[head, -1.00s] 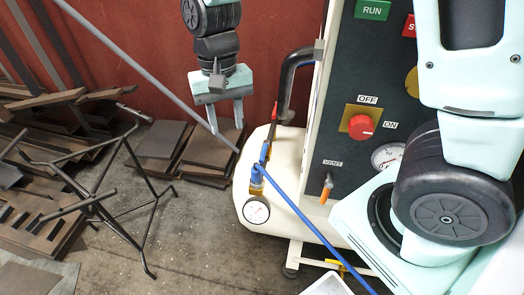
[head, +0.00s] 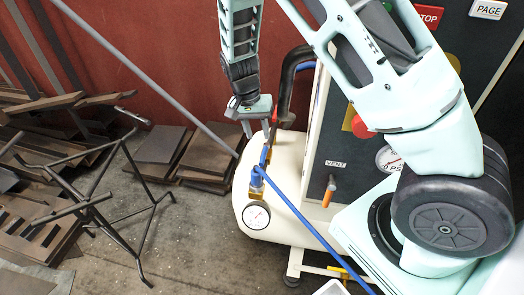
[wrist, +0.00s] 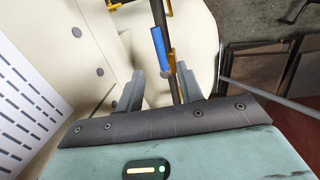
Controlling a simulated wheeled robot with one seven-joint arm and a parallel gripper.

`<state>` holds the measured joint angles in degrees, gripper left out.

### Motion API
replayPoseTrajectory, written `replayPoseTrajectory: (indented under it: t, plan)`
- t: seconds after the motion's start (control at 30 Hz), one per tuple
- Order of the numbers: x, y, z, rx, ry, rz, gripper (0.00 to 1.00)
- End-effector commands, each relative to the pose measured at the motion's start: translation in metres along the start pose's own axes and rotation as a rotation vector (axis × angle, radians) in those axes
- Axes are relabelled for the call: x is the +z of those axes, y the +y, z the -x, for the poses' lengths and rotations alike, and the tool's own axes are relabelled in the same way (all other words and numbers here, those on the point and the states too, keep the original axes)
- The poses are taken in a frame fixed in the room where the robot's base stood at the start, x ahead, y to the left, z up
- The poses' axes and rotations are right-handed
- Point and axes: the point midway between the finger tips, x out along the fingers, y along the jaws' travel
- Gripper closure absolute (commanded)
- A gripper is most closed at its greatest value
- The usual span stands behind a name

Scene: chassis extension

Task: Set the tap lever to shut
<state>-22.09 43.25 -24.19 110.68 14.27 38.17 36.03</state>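A blue lever (head: 265,155) stands on the brass pipe fitting at the left end of the cream tank, above a white round gauge (head: 256,215). In the wrist view the blue lever (wrist: 159,48) is seen beside the dark pipe, in line with the gap between my fingers. My gripper (head: 256,129) is open and empty, fingers pointing down, a little above the lever. In the wrist view both fingers of my gripper (wrist: 159,70) are apart. I cannot tell whether the lever reaches between them.
A cream tank (head: 290,190) and a dark bent pipe (head: 287,88) stand close by. An orange vent lever (head: 328,192) is on the dark panel (head: 345,150). A blue hose (head: 310,228) runs down right. A black metal frame (head: 130,215) stands left on open floor.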

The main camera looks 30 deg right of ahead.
Motion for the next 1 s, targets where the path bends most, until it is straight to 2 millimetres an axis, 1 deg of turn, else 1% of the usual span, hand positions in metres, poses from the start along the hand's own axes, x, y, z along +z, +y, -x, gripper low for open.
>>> replayPoseTrajectory:
  t: [0.03, 0.2, 0.3, 0.4, 0.57, 0.83, 0.87, 0.9, 0.97, 1.0]
  plan:
    - [0.000, 0.001, -0.013, 0.003, -0.003, 0.000, 0.63]
    - [0.000, 0.001, -0.045, 0.003, -0.003, 0.000, 0.63]
    - [0.000, 0.001, -0.060, 0.002, -0.002, 0.000, 0.63]
    - [0.000, 0.000, -0.070, 0.001, -0.001, 0.000, 0.63]
    - [0.000, 0.000, -0.077, -0.001, 0.000, 0.001, 0.63]
    - [0.000, 0.000, -0.078, -0.001, 0.000, 0.001, 0.63]
    - [0.000, 0.000, -0.078, -0.001, 0.000, 0.001, 0.71]
    - [0.000, 0.000, -0.078, -0.001, 0.000, 0.001, 0.82]
    - [0.000, 0.000, -0.078, -0.001, 0.000, 0.001, 0.99]
    - [0.000, 0.000, -0.078, -0.001, 0.000, 0.001, 1.00]
